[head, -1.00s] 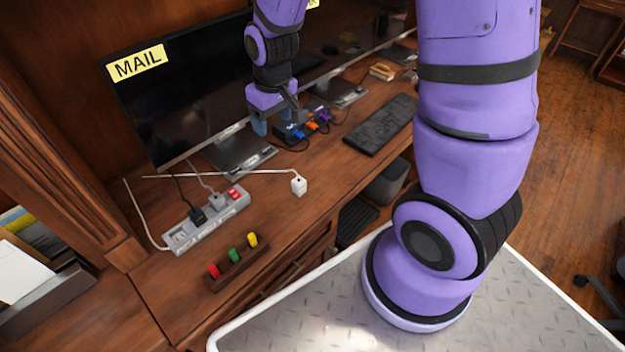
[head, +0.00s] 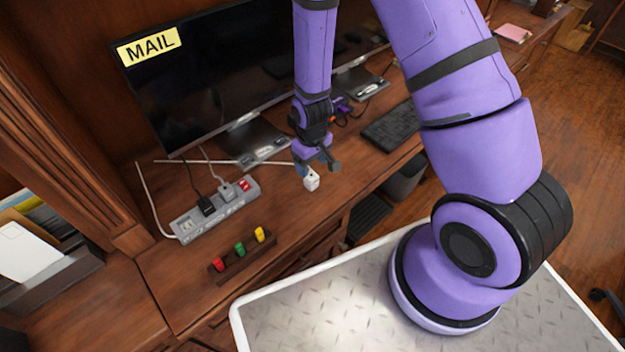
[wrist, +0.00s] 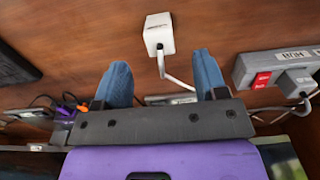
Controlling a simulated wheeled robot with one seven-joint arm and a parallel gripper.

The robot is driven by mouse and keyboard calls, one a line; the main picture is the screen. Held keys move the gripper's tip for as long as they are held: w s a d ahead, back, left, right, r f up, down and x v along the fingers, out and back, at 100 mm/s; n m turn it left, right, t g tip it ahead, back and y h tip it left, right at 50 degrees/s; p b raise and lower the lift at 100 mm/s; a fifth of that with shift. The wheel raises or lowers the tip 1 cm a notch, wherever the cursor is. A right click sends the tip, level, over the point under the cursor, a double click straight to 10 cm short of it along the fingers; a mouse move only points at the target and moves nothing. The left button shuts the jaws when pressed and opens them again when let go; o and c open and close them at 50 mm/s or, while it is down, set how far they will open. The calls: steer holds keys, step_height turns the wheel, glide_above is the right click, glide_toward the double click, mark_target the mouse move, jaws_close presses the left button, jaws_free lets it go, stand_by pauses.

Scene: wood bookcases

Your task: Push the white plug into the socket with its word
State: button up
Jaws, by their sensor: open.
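The white plug (head: 311,181) lies on the desk on its white cable, right of the power strip. In the wrist view the plug (wrist: 159,36) is just beyond my fingertips, between their lines, and its cable runs back between the fingers. My gripper (head: 318,171) is open and empty; the wrist view shows its two blue fingers (wrist: 162,74) apart. The grey power strip (head: 232,208) holds a black plug (head: 206,205), a grey plug (head: 226,190) and a red switch (head: 244,185). Its small labels show in the wrist view (wrist: 250,62), too small to read surely.
A monitor (head: 200,85) labelled MAIL stands behind the strip. A wooden holder (head: 247,263) with red, green and yellow pieces is in front. A keyboard (head: 390,125) lies to the right. The desk between strip and plug is mostly clear.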

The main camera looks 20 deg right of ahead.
mark_target(311, 175)
steer(key=shift+w+f, duration=0.15)
steer(key=shift+f, duration=1.7)
steer(key=shift+w+f, duration=0.1)
steer(key=shift+f, duration=1.7)
steer(key=c, duration=1.1)
steer(key=shift+r, duration=0.2)
